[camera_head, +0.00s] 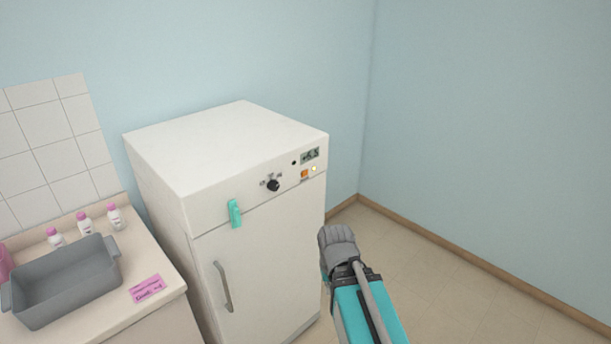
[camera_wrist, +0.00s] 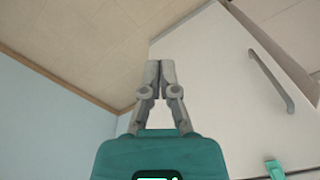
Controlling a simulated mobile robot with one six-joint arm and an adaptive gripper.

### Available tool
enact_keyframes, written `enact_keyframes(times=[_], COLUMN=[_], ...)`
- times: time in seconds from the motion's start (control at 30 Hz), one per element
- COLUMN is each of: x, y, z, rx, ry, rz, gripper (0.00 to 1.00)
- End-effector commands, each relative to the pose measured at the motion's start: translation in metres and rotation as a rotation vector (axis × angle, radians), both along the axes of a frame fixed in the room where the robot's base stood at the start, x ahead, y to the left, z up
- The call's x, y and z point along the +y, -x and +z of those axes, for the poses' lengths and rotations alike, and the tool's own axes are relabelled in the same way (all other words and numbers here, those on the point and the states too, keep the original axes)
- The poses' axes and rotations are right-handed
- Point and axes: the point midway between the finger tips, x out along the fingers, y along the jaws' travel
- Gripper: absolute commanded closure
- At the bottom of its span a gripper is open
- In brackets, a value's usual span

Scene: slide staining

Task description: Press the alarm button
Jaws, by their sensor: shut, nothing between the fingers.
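The white cabinet (camera_head: 255,230) carries a control panel along its upper front. A small orange square button (camera_head: 304,174) sits there under the display (camera_head: 310,155), with a tiny label too small to read; it looks like the alarm button. A pale yellow light (camera_head: 314,168) glows to its right. My gripper (camera_wrist: 160,72) is shut and empty in the wrist view, in front of the cabinet door. The button is not visible in the wrist view.
A black knob (camera_head: 273,185) and a teal clip (camera_head: 235,213) are left of the button. The door handle (camera_head: 222,287) juts out below. A counter at left holds a grey basin (camera_head: 62,282), several bottles and a pink label (camera_head: 147,289). Floor at right is clear.

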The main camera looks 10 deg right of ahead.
Motion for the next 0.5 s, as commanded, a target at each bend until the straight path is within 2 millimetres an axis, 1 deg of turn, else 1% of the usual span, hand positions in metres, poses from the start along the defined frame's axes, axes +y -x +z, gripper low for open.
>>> enact_keyframes(times=[0.17,0.27,0.37,0.5], x=[0.004,0.008,0.013,0.020], y=[-0.021,-0.040,-0.064,-0.100], z=[-0.007,-0.011,-0.014,-0.015], rx=[-0.069,-0.135,-0.217,-0.350], ry=[-0.029,-0.057,-0.090,-0.142], rz=[0.002,0.002,-0.002,-0.013], gripper=[1.00,1.00,1.00,1.00])
